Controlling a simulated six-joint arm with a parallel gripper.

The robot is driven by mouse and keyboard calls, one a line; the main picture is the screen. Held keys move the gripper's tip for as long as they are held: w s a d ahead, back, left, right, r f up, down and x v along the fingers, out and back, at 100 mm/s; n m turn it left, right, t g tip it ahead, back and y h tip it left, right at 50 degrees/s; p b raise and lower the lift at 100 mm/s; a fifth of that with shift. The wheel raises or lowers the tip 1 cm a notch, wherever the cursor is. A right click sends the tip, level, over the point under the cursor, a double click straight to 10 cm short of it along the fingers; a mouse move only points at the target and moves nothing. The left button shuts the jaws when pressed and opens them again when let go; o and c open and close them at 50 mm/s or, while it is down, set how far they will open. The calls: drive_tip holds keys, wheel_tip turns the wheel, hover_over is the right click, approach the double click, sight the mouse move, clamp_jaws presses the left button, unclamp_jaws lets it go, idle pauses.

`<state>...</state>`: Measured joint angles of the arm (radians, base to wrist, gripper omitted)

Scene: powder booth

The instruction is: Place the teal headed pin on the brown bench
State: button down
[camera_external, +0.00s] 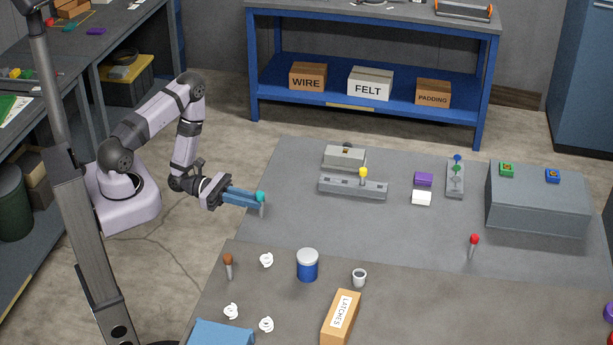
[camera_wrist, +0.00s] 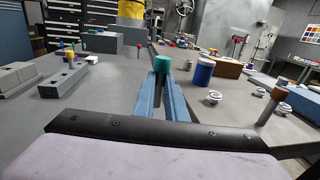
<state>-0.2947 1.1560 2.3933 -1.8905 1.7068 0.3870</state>
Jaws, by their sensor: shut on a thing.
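The teal headed pin (camera_external: 261,203) is upright in my gripper (camera_external: 258,197), with its head above the blue fingers and its shaft below them. It is by the left edge of the grey bench; I cannot tell whether it touches the top. In the wrist view the teal head (camera_wrist: 164,62) stands between the fingertips (camera_wrist: 163,78) of my shut gripper. The brown bench, the brownish-grey top in front (camera_external: 430,305), is nearer the camera than the pin.
On the front bench are a brown headed pin (camera_external: 228,266), a blue jar (camera_external: 307,266), white coils (camera_external: 266,260), a cup (camera_external: 359,278) and a LATCHES box (camera_external: 340,320). The grey bench behind holds a slotted bar with a yellow pin (camera_external: 363,174) and a red pin (camera_external: 473,245).

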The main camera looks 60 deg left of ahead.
drive_tip(key=s+d+r+m+g+h, duration=0.1)
drive_tip(key=s+d+r+m+g, duration=0.3)
drive_tip(key=d, duration=0.4)
drive_tip(key=s+d+r+m+g+h, duration=0.1)
drive_tip(key=s+d+r+g, duration=0.1)
drive_tip(key=s+d+g, duration=0.4)
drive_tip(key=s+d+r+m+g+h, duration=0.25)
drive_tip(key=s+d, duration=0.35)
drive_tip(key=d, duration=0.4)
drive_tip(key=w+t, duration=0.1)
drive_tip(key=w+n+t, duration=0.1)
drive_tip(key=w+t, duration=0.1)
drive_tip(key=w+f+t+y, duration=0.1)
drive_tip(key=shift+w+a+n, duration=0.35)
drive_tip(key=shift+a, duration=0.05)
drive_tip(key=shift+f+p, duration=0.5)
drive_tip(key=shift+f, duration=2.3)
drive_tip(key=shift+f+p, duration=0.55)
drive_tip(key=shift+f, duration=1.45)
drive_tip(key=shift+f, duration=0.1)
